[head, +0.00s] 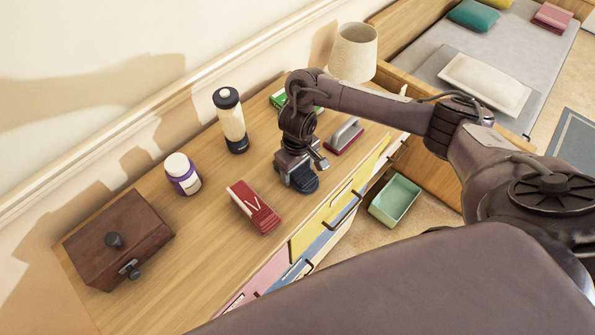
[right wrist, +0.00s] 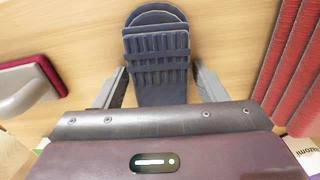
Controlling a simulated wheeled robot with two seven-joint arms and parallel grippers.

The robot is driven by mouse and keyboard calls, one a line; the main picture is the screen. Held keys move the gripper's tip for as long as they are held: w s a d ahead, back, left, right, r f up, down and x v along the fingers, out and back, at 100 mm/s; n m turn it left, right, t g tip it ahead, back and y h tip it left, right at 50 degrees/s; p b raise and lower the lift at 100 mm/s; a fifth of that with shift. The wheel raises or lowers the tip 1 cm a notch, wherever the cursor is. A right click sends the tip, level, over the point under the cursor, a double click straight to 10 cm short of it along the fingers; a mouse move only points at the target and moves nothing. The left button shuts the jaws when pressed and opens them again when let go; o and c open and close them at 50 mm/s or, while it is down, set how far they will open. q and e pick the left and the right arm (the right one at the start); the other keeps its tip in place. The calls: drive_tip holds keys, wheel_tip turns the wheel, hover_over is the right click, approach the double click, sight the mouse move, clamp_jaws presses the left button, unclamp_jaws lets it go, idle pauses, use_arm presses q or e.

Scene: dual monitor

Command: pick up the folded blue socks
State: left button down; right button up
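The folded blue socks (head: 303,184) are a dark navy, ribbed bundle lying on the wooden dresser top (head: 205,225), near its front edge. In the right wrist view the socks (right wrist: 160,60) lie between my right gripper's two fingers, their folded end reaching past the fingertips. My right gripper (head: 300,170) points down over the socks. The fingers (right wrist: 161,82) are apart on either side of them, with narrow gaps of table showing, so it looks open. In the head view the gripper hides part of the socks. My left gripper is not in view.
A red object (head: 254,207) lies left of the socks. A grey-handled red object (head: 344,137) lies right of them. Behind stand a shaker bottle (head: 231,122), a purple-and-white jar (head: 183,175) and a lamp (head: 353,53). A wooden box (head: 118,240) sits far left.

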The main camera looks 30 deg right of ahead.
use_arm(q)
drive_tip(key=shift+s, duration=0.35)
use_arm(e)
drive_tip(key=c, duration=0.5)
drive_tip(key=shift+c, duration=0.2)
